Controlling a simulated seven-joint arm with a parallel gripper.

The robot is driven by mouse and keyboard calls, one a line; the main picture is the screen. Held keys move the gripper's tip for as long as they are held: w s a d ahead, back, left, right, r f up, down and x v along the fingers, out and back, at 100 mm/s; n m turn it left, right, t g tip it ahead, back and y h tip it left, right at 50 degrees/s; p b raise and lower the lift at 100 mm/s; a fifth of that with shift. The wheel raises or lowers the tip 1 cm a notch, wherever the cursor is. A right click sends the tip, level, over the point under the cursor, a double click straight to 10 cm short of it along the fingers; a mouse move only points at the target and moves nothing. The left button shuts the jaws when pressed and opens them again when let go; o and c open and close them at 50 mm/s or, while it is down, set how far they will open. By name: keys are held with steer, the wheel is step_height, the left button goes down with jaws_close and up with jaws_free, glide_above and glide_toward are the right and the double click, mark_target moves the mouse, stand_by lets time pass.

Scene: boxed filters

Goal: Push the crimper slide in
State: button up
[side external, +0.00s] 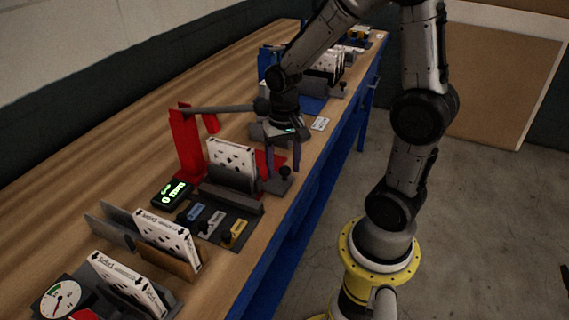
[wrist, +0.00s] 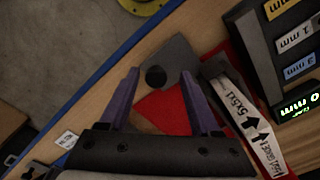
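The crimper (side external: 186,146) is a red upright frame with a grey lever, standing on the bench. Its grey slide (wrist: 179,58) with a round black knob (wrist: 155,76) sticks out toward the bench's front edge, beside a red base (wrist: 165,110). The knob also shows in the side view (side external: 285,171). My gripper (wrist: 159,74) points down over the slide, its two purple fingers spread. In the side view my gripper (side external: 283,174) has its fingertips on either side of the knob. Gaps show between knob and fingers in the wrist view, so it is not gripped.
A white filter (side external: 232,160) stands upright in a dark holder next to the crimper. A lit green display (side external: 173,193) and a block with several coloured labels (side external: 214,222) sit nearby. More filters (side external: 168,238) stand in the foreground. The bench's blue front edge (wrist: 112,62) is close.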

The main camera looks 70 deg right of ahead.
steer(key=shift+r, duration=0.5)
steer(key=r, duration=0.2)
steer(key=shift+s+r, duration=0.25)
steer(key=shift+r, duration=0.15)
steer(key=s+a+r, duration=0.4)
steer(key=s+r, duration=0.5)
steer(key=s, duration=0.4)
steer(key=w+a+n+t, duration=0.1)
steer(key=n+t, duration=0.1)
steer(key=n, duration=0.1)
steer(key=w+a+n+t, duration=0.1)
steer(key=n, duration=0.2)
steer(key=w+a+n+t, duration=0.1)
steer(key=w+n+t, duration=0.1)
steer(key=n, duration=0.1)
steer(key=shift+w+a+r+t, duration=0.1)
steer(key=shift+a+r+t, duration=0.15)
steer(key=shift+t, duration=0.05)
